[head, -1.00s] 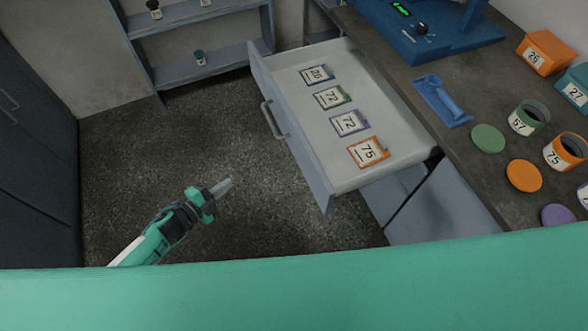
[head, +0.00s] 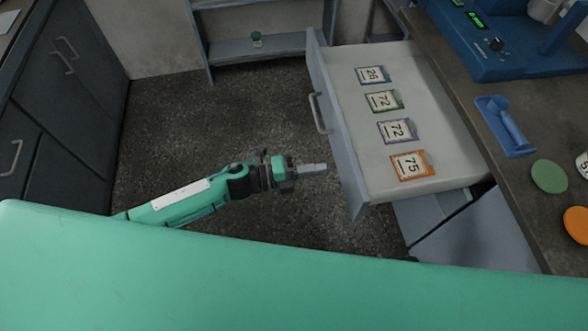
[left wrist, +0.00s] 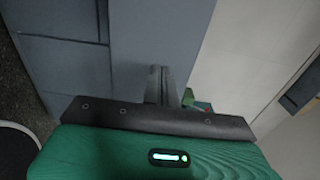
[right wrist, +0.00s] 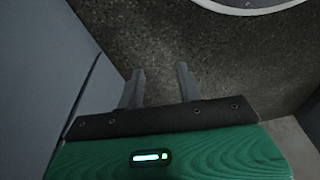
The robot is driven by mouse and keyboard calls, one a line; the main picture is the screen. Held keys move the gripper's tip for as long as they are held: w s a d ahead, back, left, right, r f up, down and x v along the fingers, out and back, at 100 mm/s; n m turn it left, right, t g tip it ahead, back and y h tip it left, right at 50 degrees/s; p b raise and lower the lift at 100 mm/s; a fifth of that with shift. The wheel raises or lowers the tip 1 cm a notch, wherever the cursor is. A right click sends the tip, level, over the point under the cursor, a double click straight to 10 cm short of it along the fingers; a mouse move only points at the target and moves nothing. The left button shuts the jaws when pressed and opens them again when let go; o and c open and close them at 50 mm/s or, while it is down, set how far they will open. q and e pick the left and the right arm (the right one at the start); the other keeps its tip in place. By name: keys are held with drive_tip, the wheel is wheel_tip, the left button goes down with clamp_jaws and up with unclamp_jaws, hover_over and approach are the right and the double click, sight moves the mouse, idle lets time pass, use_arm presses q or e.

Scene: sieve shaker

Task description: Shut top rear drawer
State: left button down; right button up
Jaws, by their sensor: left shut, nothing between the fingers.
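The top drawer (head: 440,180) stands pulled out from under the dark worktop. Its blue-grey front (head: 334,125) faces left and carries a bar handle (head: 319,113). My left gripper (head: 322,167) is shut and empty, its fingertips just left of the drawer front, nearer to me than the handle. In the left wrist view the shut fingers (left wrist: 160,85) point at a blue-grey panel; I cannot tell whether they touch it. My right gripper (right wrist: 160,85) shows only in the right wrist view, open and empty above the dark floor, beside a grey panel.
Several numbered cards (head: 398,131) lie in the drawer. The worktop (head: 545,210) holds a blue machine (head: 500,45), a blue scoop (head: 505,125) and round lids (head: 549,176). Dark cabinets (head: 60,110) stand at left. The floor (head: 210,110) between is clear.

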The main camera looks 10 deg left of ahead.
sight(344, 165)
use_arm(q)
drive_tip(key=x, duration=0.4)
drive_tip(key=shift+d, duration=0.1)
drive_tip(key=shift+w+d, duration=0.1)
drive_tip(key=shift+d, duration=0.05)
use_arm(e)
drive_tip(key=shift+s+f, duration=0.1)
drive_tip(key=shift+f, duration=0.4)
